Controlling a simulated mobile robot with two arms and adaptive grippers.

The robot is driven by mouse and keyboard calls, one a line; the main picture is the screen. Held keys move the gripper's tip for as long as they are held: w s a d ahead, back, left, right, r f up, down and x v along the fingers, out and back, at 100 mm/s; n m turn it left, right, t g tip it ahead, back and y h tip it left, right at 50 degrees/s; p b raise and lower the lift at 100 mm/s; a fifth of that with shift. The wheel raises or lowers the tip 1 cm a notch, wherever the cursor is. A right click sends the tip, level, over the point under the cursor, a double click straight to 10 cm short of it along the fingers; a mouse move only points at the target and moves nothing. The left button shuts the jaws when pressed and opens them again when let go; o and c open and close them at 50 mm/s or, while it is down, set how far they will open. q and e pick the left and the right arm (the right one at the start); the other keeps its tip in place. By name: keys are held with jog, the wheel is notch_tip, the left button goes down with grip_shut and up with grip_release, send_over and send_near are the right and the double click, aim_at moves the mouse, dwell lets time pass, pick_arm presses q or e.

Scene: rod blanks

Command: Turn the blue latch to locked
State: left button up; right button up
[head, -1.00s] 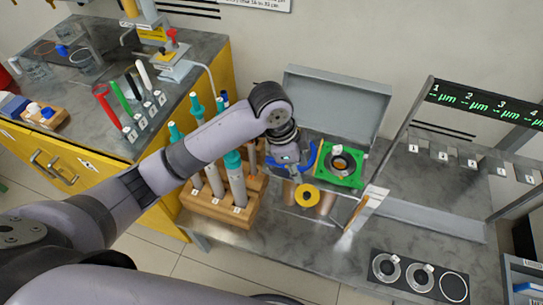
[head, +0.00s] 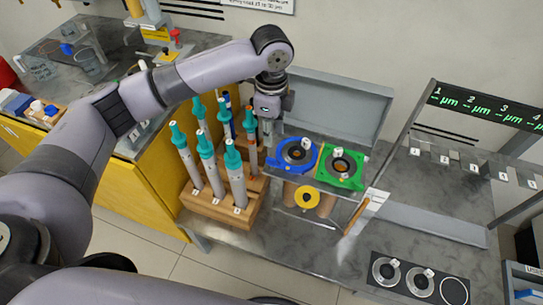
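Which blue part is the latch is too small to tell; the blue plate is the plainest blue thing there. My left gripper (head: 268,135) points down just left of and above the blue plate, close to the rod rack. Its fingers are small and dark, so whether they are open is unclear. My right gripper is not in view.
A wooden rack (head: 222,215) of teal-topped rods stands left of the box.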

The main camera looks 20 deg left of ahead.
aim_at(271, 159)
pick_arm(q)
notch_tip(271, 159, down, 11)
jog(key=shift+f, duration=0.15)
jog(key=shift+c, duration=0.3)
grip_shut()
dwell(0.4)
